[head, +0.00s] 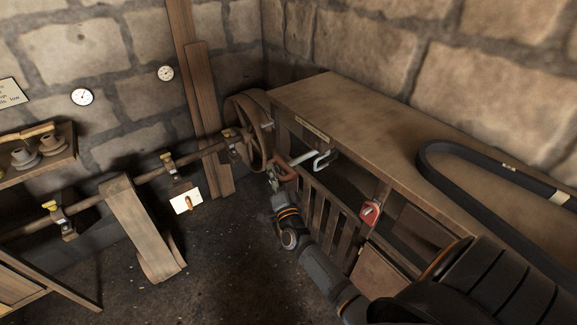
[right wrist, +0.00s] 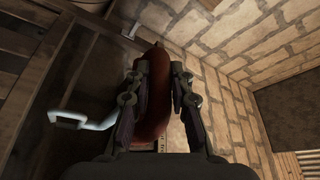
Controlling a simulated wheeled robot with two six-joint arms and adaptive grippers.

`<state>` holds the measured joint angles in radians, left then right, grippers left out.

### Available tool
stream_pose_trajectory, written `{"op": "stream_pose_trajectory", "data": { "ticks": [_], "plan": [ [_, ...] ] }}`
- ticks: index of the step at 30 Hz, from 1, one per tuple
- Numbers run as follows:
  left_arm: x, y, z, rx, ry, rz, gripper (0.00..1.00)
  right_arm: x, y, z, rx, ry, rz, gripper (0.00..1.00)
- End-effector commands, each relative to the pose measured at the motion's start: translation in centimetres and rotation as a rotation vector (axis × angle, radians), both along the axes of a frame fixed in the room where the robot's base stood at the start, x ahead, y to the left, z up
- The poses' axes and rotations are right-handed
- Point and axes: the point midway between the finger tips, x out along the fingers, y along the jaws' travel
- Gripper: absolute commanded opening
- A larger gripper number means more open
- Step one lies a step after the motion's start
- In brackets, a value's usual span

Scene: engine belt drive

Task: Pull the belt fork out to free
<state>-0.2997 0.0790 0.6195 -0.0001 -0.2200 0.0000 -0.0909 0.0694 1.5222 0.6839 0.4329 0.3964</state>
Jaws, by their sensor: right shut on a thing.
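The belt fork is a pale metal rod (head: 303,158) with a looped end (head: 321,161), at the front of the bench beside the wooden pulley wheel (head: 249,122). A red-brown handle (head: 288,173) sits by the rod's near end. My right gripper (head: 273,181) is shut on this handle. In the right wrist view the handle (right wrist: 155,100) runs between the two fingers of the gripper (right wrist: 160,85). The pale metal end (right wrist: 70,118) shows left of it. How handle and rod join is hidden. My left gripper is not in view.
A black belt (head: 432,168) lies on the wooden bench (head: 340,98). A red box-shaped part (head: 370,211) is on the bench front, beside slats. Dark floor (head: 225,255) is clear between.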

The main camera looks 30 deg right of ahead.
Motion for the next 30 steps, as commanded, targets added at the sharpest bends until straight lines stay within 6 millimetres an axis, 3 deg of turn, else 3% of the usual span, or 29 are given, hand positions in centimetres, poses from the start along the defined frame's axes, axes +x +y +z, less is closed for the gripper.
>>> {"op": "stream_pose_trajectory", "data": {
  "ticks": [5,14,15,19,30],
  "plan": [
    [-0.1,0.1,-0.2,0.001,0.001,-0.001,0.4,-0.2,2.2,-0.2,0.0,0.006,0.001,0.0],
    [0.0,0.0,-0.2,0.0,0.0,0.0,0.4,-0.2,2.4,-0.3,-0.001,0.008,0.002,0.0],
    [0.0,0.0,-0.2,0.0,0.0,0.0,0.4,-0.3,2.4,-0.3,-0.001,0.008,0.002,0.24],
    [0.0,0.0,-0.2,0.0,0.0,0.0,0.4,-0.2,2.4,-0.2,-0.002,0.006,0.001,0.41],
    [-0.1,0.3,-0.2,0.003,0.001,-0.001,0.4,-0.7,2.5,-0.2,-0.001,0.005,0.001,0.44]
  ]
}}
